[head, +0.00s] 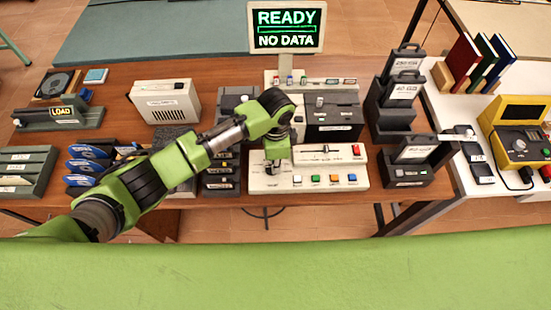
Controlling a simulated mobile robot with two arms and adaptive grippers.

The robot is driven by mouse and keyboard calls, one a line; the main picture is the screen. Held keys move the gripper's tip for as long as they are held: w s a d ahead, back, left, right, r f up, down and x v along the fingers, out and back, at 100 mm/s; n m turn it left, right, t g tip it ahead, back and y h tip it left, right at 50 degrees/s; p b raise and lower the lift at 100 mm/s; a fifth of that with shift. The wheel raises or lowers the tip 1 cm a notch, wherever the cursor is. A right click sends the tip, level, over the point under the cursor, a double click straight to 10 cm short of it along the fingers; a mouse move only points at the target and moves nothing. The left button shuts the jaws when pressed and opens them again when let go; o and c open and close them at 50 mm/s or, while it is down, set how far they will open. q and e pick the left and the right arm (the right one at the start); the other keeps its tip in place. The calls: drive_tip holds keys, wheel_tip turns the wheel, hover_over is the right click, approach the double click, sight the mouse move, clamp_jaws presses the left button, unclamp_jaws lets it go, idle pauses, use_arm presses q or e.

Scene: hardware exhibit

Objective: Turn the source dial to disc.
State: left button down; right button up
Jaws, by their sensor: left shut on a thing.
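The cream control panel (335,179) sits at the middle front of the wooden table. It has a row of coloured buttons, a slider and a red button. My left gripper (271,168) points down at the panel's left part and is shut on the source dial there. The gripper covers most of the dial, so its pointer and setting cannot be read. The screen (286,27) behind reads READY and NO DATA. My right gripper is not in view.
Behind the panel stands a cream and black device (331,108). Dark upright holders (397,100) stand to the right. Disc sleeves (86,165) and a black slotted rack (221,172) stand left of the panel. A yellow case (517,141) is on the white table at the far right.

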use_arm(q)
drive_tip(key=shift+r+n+p, duration=0.1)
drive_tip(key=shift+n+p, duration=0.25)
drive_tip(key=shift+n, duration=0.25)
drive_tip(key=shift+w, duration=0.1)
drive_tip(key=c, duration=2.1)
unclamp_jaws()
wheel_tip(320, 180, up, 12)
drive_tip(key=shift+d, duration=0.1)
